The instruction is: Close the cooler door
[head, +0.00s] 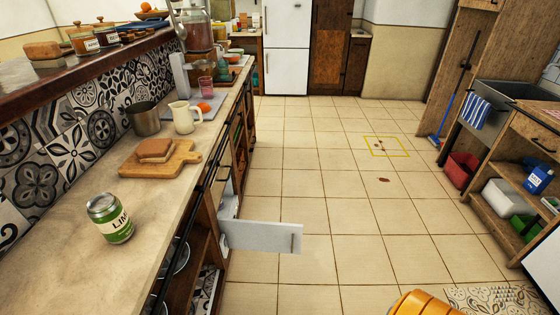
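The cooler door (262,236) is a white panel with a dark vertical handle near its right end. It stands open, sticking out to the right from under the counter into the aisle. The white cooler body (228,200) shows only as a narrow strip in the counter's front; its inside is mostly hidden by the angle and the door. Neither of my grippers is in view, and nothing is seen touching the door.
The counter (75,240) runs along the left, bearing a green can (110,218), a cutting board (160,159) with bread, and a white pitcher (185,116). The tiled floor (330,190) right of the door is mostly clear. A wooden shelf unit (500,215) stands at right.

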